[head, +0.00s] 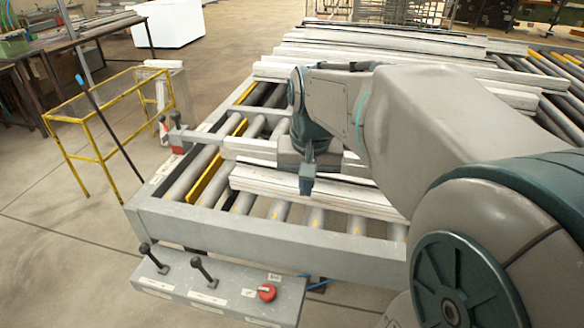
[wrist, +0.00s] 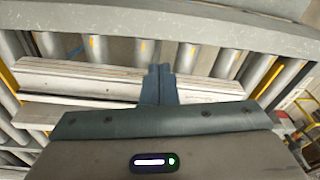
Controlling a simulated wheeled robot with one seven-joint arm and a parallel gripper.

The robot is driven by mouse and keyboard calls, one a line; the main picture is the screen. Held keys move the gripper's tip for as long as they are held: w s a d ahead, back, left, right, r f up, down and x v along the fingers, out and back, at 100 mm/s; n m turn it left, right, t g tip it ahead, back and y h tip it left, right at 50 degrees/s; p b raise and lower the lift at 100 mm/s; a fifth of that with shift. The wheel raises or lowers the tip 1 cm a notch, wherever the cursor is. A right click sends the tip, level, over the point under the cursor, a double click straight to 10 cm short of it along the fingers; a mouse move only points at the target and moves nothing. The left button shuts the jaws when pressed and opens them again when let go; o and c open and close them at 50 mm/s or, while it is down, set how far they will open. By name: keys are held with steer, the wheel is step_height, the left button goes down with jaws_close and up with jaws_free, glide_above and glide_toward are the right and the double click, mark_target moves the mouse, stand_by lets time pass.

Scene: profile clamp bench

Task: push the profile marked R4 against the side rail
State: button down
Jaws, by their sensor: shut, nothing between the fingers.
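Long pale profiles lie across the roller bench. The one nearest the front (head: 345,203) runs beside my gripper and also shows in the wrist view (wrist: 75,80). Another profile (head: 243,148) lies just behind it. I cannot read an R4 mark on any of them. The grey side rail (head: 240,232) runs along the bench's front edge and crosses the top of the wrist view (wrist: 190,22). Bare rollers show between it and the front profile. My gripper (head: 306,188) is shut and empty, pointing down; its fingers (wrist: 159,72) overlap the front profile. I cannot tell whether they touch it.
More profiles (head: 375,52) are stacked at the back of the bench. A control box (head: 215,290) with two levers and a red knob sits below the front rail. A yellow frame (head: 97,157) stands on the floor at left. My arm hides the bench's right side.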

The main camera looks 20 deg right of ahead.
mark_target(319, 188)
steer(key=w+d+f+m+g+b, duration=0.2)
steer(key=w+d+m, duration=0.1)
steer(key=w+d, duration=0.3)
step_height(319, 188, down, 10)
steer(key=shift+w+a+r+p, duration=0.1)
steer(key=shift+w+a+p, duration=0.05)
steer(key=shift+p, duration=0.6)
steer(key=w+d, duration=0.1)
steer(key=w+d+p, duration=0.1)
steer(key=shift+w+r, duration=0.15)
steer(key=shift+w, duration=0.2)
steer(key=shift+w+d, duration=0.25)
steer(key=shift+w, duration=0.05)
